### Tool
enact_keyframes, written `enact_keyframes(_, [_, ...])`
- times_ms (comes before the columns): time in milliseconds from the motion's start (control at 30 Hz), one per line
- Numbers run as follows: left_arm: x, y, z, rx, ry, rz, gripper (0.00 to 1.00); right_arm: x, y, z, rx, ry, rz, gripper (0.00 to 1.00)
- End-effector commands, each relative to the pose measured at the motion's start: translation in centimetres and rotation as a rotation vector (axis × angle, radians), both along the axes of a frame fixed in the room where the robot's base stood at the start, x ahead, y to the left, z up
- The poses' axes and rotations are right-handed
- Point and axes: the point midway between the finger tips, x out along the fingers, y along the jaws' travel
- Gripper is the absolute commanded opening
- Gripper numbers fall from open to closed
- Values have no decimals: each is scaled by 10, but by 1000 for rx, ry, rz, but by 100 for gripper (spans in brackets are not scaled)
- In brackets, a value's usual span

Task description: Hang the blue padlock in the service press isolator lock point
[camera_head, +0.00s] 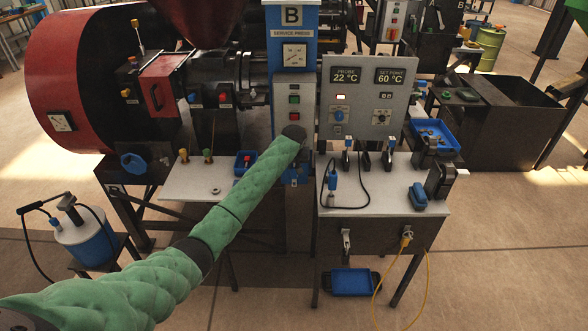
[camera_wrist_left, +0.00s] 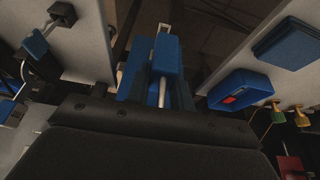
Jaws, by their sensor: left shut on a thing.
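My left arm reaches in from the lower left to the front of the service press column (camera_head: 291,22), which is marked B. In the head view the arm's end hides most of my left gripper. In the left wrist view my left gripper (camera_wrist_left: 160,98) is shut on the blue padlock (camera_wrist_left: 166,56), a blue block with a pale metal shackle. The padlock is held between the two worktops, in front of the press. I cannot pick out the isolator lock point; the arm covers the lower column. My right gripper is not in view.
The right worktop (camera_head: 345,203) holds clamps and a cabled tool below a control panel (camera_head: 367,68). The left worktop (camera_head: 190,190) carries a blue tray (camera_head: 238,168) with a red item. A blue bin (camera_head: 351,282) lies below. A yellow cable (camera_head: 427,285) hangs at the right.

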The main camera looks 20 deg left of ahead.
Motion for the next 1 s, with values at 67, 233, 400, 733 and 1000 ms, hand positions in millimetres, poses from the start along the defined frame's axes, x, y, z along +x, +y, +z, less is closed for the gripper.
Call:
enact_keyframes(67, [1,0,0,0,0,0,0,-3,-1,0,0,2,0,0])
enact_keyframes(233, [1,0,1,0,-1,0,0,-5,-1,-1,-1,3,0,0])
enact_keyframes(400, [1,0,0,0,-1,0,0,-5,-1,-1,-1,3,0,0])
enact_keyframes(733, [1,0,2,0,0,0,0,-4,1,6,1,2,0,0])
enact_keyframes(1000, [1,0,0,0,-1,0,0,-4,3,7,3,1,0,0])
